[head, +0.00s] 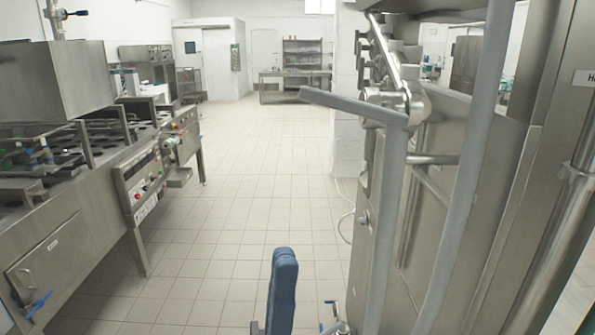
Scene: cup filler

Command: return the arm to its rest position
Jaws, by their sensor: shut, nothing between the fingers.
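A blue, upright, rounded piece (283,290) shows at the bottom middle, with a small grey part at its lower left. It looks like part of my own arm, but I cannot be sure. My gripper's fingers do not show in the head view. The cup filler machine (75,225) stands along the left, with a control panel of coloured buttons and a blue-handled valve low on its front.
A tall steel machine (440,190) with grey rails stands close on the right. A bar (353,106) juts left from it at upper height. A tiled floor aisle (245,190) runs clear between the machines to a steel table (292,76) at the back.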

